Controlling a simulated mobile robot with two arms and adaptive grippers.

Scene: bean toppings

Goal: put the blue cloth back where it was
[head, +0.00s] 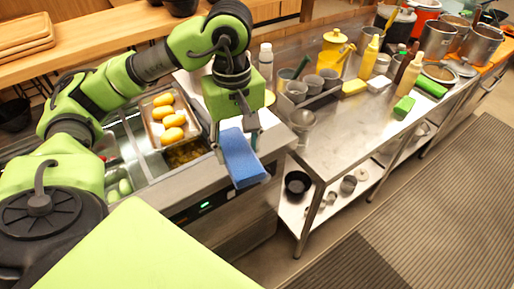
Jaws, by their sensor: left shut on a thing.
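The blue cloth (243,160) hangs from my left gripper (236,136), which is shut on it. The cloth is a flat blue piece, tilted, in front of the steel counter's edge and above the floor-side panel with a green display. My left arm comes in from the left and arches over the food wells. My right gripper is not in the head view.
A steel table (345,128) stands to the right, with a holder of cups, a yellow pitcher (332,50), bottles and a green block (404,105). A tray of yellow items (150,134) lies left of the gripper. Pots stand at the far right.

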